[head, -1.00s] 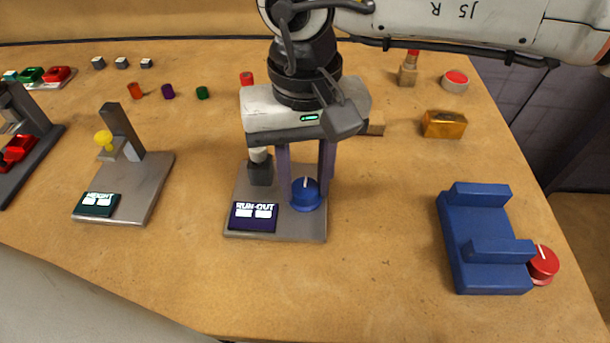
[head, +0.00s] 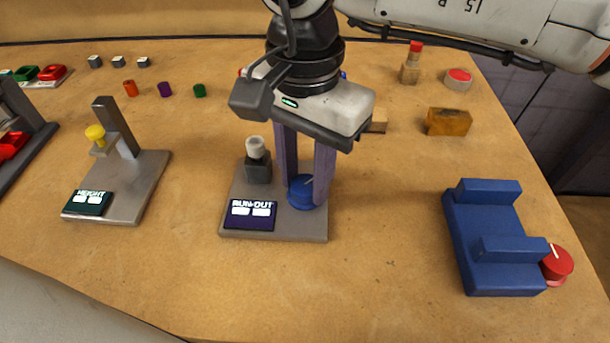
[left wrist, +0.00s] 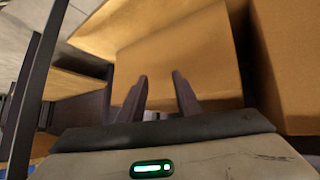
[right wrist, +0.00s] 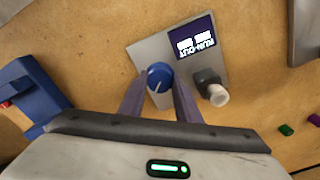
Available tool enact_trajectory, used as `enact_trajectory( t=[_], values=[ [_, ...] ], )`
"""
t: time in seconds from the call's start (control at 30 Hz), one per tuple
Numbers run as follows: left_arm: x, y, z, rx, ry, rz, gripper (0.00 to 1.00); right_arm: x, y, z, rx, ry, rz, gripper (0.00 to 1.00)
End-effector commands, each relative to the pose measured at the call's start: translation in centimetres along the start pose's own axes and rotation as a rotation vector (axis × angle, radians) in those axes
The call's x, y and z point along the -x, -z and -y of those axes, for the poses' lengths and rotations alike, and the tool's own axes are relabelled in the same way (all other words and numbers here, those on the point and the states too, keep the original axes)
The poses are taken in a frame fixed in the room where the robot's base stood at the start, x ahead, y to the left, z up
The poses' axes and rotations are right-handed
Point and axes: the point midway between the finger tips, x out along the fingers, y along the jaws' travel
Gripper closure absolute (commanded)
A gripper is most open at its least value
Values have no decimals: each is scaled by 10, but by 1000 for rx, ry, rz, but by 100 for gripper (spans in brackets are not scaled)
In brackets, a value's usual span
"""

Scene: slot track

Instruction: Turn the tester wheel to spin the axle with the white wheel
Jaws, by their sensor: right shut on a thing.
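The run-out tester is a grey plate (head: 285,228) with a dark "RUN-OUT" display (head: 250,214). Its blue tester wheel (head: 301,196), with a white line on top, sits at the plate's right side. The white wheel (head: 256,147) sits on a dark post (head: 258,170) behind the display. My right gripper (head: 306,190) points down with its fingers on both sides of the blue wheel, shut on it. The right wrist view shows the blue wheel (right wrist: 160,76) between the fingertips and the white wheel (right wrist: 218,95) apart from them. My left gripper (left wrist: 160,82) is open and empty, seen only in the left wrist view.
A "HEIGHT" tester (head: 140,180) stands to the left. A blue cradle (head: 480,225) with a red knob (head: 556,264) stands to the right. A brass block (head: 448,122) and small coloured cylinders (head: 165,90) lie farther back. The table in front of the tester is clear.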

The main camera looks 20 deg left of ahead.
Motion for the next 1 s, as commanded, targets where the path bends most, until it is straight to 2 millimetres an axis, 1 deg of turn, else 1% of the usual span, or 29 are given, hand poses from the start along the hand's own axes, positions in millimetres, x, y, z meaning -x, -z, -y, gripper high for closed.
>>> enact_trajectory(
  t=[0.2, 0.6, 1.0],
  values=[
    [-3, -6, -1, 9, -2, 2, 69, 0, 1, 0, -207, 2, -1, 92],
    [-6, -1, -2, 21, -6, -24, 69, 0, 1, 0, -586, 2, -1, 92],
    [-10, -6, -2, 31, -9, -25, 69, 0, 0, 0, -965, 3, 0, 92]
  ],
)
